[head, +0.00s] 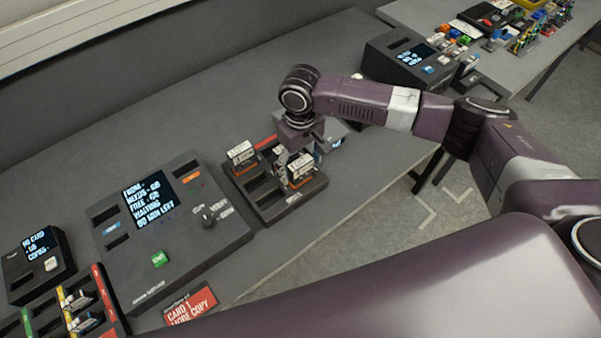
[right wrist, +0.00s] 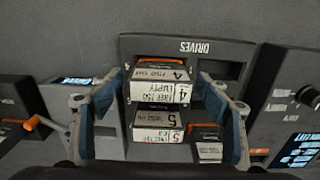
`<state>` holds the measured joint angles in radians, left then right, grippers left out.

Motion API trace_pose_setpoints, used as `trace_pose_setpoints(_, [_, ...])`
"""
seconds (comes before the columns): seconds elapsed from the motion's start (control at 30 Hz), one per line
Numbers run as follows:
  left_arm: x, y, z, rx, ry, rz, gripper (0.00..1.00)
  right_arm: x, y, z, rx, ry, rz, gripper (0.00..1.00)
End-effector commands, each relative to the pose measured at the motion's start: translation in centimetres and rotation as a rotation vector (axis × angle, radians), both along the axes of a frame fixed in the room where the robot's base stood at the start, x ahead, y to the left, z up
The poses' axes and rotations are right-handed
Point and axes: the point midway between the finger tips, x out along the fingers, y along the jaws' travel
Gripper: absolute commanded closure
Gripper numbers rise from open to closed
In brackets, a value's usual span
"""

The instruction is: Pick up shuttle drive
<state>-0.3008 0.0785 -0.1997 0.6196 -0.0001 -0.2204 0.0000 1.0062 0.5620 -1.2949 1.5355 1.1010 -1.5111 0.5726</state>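A black drive rack (head: 262,203), marked DRIVES (right wrist: 228,48) in the right wrist view, holds several drives with white labels. No label readably says shuttle. In the head view my right gripper (head: 291,158) points down over the rack, partly hiding it. Its fingers are apart, with small gaps beside drive 4. My left gripper is out of view.
A large console (head: 225,232) with a screen, knob and green button stands left of the rack. A small card reader (head: 50,262) and a slotted card tray (head: 108,300) are farther left. Another console (head: 385,52) stands at the back right. Bare tabletop (head: 130,135) lies behind.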

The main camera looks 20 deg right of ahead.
Motion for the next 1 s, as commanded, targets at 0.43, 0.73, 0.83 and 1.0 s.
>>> trace_pose_setpoints(0.43, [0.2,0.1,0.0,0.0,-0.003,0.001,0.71,0.0,0.0,0.0,0.0,0.0,0.0,0.82])
trace_pose_setpoints(0.73, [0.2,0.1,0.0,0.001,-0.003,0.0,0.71,0.1,0.0,0.2,0.001,-0.002,0.0,0.84])
trace_pose_setpoints(0.83, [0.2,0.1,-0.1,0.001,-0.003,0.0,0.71,0.1,0.1,0.7,0.002,-0.002,0.0,0.84])
trace_pose_setpoints(1.0, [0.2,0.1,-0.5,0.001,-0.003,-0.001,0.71,0.1,0.1,2.6,0.004,-0.004,0.001,0.84])
